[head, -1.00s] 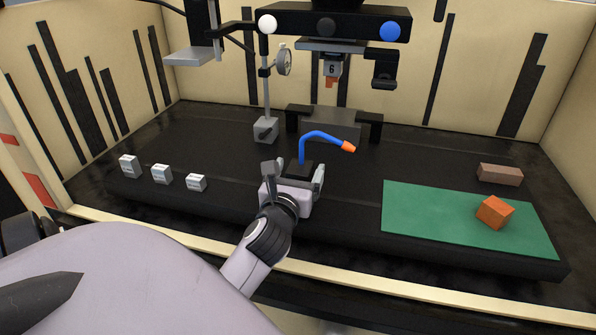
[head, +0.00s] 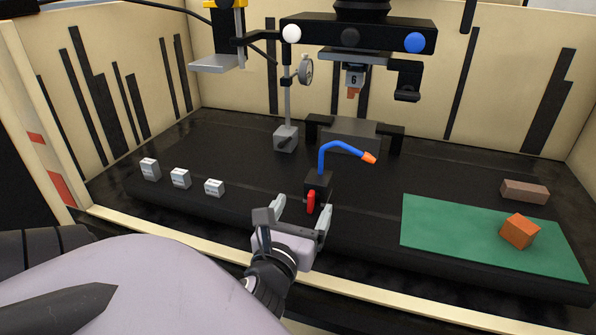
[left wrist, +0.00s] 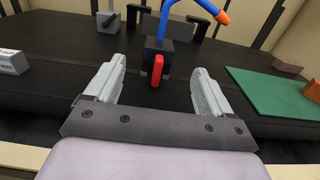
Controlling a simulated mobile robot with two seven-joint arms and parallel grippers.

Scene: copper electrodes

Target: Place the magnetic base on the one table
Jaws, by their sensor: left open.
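The magnetic base (head: 318,187) is a black block with a red lever on its front and a blue hose with an orange tip rising from it. It stands upright on the black table (head: 250,178), in front of the grey vise. It also shows in the left wrist view (left wrist: 152,56), just beyond the fingertips. My left gripper (head: 303,210) is open and empty. Its fingers point at the base from the front, one to each side, with a gap to the block. My right gripper is not in view.
Several small white blocks (head: 180,178) stand at the left. A dial gauge stand (head: 286,138) is behind. A machine head (head: 355,35) hangs above a grey vise (head: 347,135). A green mat (head: 450,235) with an orange block (head: 519,231) and a brown block (head: 525,191) are at the right.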

